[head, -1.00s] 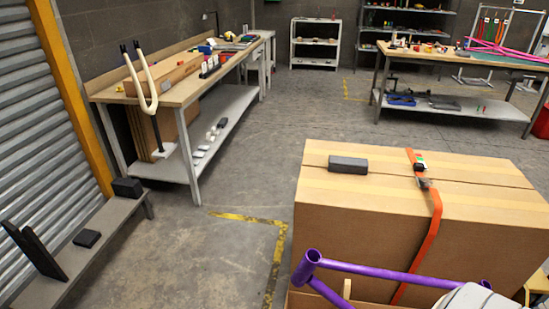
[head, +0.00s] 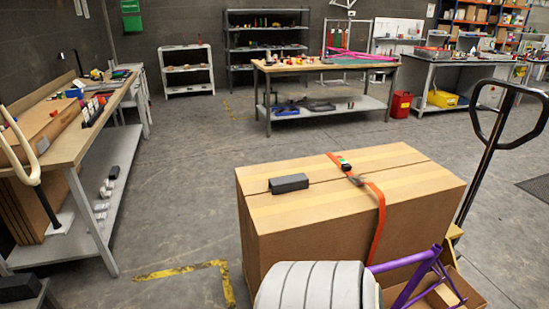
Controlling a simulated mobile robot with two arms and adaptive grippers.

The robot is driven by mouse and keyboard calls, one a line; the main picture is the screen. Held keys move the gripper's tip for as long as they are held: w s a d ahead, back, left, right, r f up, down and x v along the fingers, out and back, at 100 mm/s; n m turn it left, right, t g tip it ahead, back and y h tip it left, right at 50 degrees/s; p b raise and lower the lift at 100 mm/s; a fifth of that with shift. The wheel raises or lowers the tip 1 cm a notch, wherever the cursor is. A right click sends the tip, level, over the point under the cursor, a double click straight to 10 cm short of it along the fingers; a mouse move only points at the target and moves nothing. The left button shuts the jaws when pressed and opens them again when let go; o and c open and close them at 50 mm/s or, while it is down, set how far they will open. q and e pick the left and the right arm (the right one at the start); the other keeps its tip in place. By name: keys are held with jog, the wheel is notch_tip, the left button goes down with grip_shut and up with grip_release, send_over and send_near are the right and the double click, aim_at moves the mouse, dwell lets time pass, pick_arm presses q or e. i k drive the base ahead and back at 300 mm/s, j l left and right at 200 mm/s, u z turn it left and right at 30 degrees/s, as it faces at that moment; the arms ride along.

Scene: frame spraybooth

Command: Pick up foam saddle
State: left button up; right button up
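A dark grey rectangular block (head: 289,183) lies on top of the large cardboard carton (head: 320,230), left of the orange strap. It looks like foam and may be the foam saddle, though I cannot tell for sure. Nothing touches it from above. Neither of my grippers shows in the head view. A white ribbed shape (head: 315,287), probably part of my arm, covers the carton's lower front.
An orange strap (head: 379,215) with a buckle crosses the carton. Purple frame tubes (head: 410,264) stand at its lower right, near a pallet jack handle (head: 495,125). A workbench (head: 75,150) is at left, another (head: 320,66) behind. Grey floor between is open.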

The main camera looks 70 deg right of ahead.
aim_at(294, 182)
jog(key=i+z, duration=0.55)
jog(key=z, duration=0.15)
jog(key=i+j+z, duration=0.15)
jog(key=z, duration=0.2)
jog(key=i, duration=0.1)
